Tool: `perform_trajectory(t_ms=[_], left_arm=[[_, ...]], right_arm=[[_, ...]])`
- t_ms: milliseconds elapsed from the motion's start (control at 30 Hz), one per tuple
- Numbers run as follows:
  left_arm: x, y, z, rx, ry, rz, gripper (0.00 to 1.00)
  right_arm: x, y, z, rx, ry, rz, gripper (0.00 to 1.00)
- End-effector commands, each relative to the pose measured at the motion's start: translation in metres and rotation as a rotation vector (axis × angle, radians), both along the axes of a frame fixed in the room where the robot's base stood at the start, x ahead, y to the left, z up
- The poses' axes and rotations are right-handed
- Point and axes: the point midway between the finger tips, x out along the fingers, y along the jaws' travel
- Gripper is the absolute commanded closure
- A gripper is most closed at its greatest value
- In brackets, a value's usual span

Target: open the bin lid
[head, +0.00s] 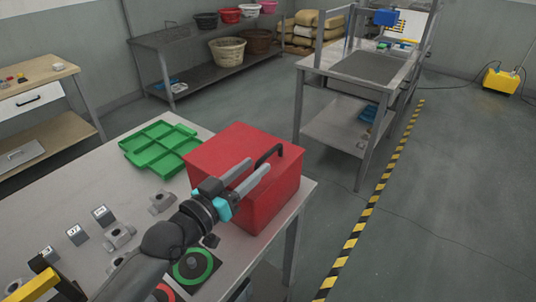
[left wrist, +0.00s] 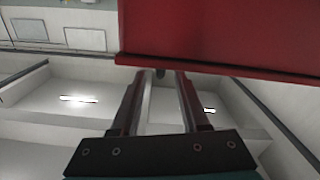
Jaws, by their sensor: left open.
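The red bin (head: 270,205) stands on the near table's right end, its lid (head: 235,143) lying flat on top and looking closed. A black bar handle (head: 271,153) is on the lid. My left gripper (head: 256,172) is open beside the handle, its two fingers pointing toward it. I cannot tell whether the handle lies between the fingers. In the left wrist view, the open fingers (left wrist: 163,82) point up at the red edge (left wrist: 225,62), with a small dark piece between their tips. My right gripper is not in view.
A green divided tray (head: 160,148) lies left of the bin. Grey metal parts (head: 118,236), small label blocks and a green-ringed round button (head: 193,265) are on the table (head: 60,200).

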Motion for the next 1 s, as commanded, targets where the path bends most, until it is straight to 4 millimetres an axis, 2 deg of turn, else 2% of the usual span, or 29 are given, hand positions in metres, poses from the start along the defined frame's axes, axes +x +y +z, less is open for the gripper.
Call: perform_trajectory(t_ms=[100, 300, 500, 767, 1000], left_arm=[[0.019, -0.014, 0.001, -0.001, -0.002, 0.000, 0.55], [0.040, -0.029, 0.000, 0.000, -0.001, 0.000, 0.55], [0.048, -0.035, 0.000, 0.001, 0.001, 0.000, 0.55], [0.048, -0.036, 0.000, 0.001, 0.001, 0.000, 0.55], [0.048, -0.035, 0.000, 0.001, 0.001, 0.000, 0.81]], right_arm=[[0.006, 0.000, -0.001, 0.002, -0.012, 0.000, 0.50], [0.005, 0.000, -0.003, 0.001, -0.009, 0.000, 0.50], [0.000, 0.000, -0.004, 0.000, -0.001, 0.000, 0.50], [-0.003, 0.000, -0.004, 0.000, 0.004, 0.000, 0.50], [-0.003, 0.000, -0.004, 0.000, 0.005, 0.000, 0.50]])
